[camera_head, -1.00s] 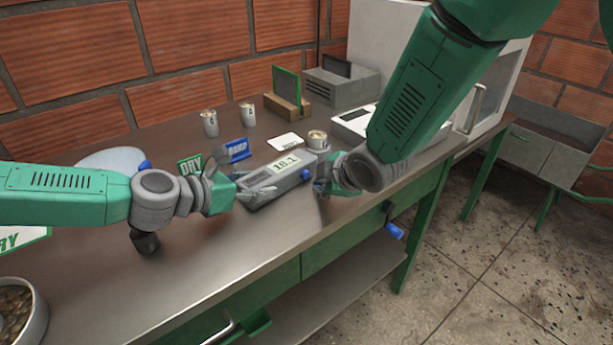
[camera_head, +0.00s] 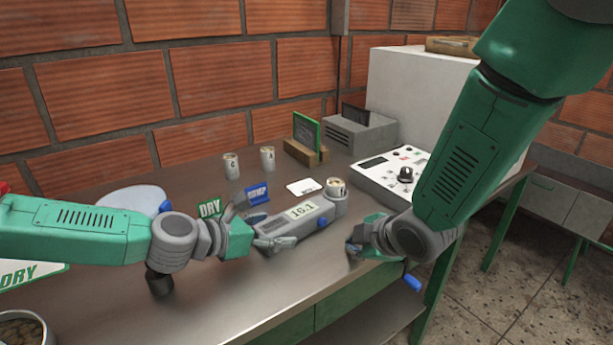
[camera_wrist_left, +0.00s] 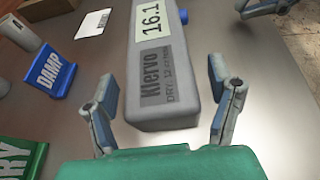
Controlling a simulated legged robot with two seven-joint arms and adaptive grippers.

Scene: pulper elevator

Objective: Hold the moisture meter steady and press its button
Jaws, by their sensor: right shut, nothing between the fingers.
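The grey moisture meter (camera_head: 285,229) lies on the metal bench, its display reading 16.1. It also shows in the left wrist view (camera_wrist_left: 160,95), marked Klervo. A blue button (camera_head: 322,221) is on its right side, also visible in the left wrist view (camera_wrist_left: 183,17). My left gripper (camera_head: 268,235) is at the meter's near end; in the left wrist view its fingers (camera_wrist_left: 163,100) stand on either side of that end, with narrow gaps visible. My right gripper (camera_head: 358,243) is shut and empty, right of the meter and apart from the button.
A green DRY sign (camera_head: 209,208) and a blue DAMP sign (camera_head: 258,193) stand left of the meter. Several cans, one (camera_head: 231,166) at the back, a white card (camera_head: 303,187) and a white instrument (camera_head: 385,172) are behind. The bench's front edge is close to my right gripper.

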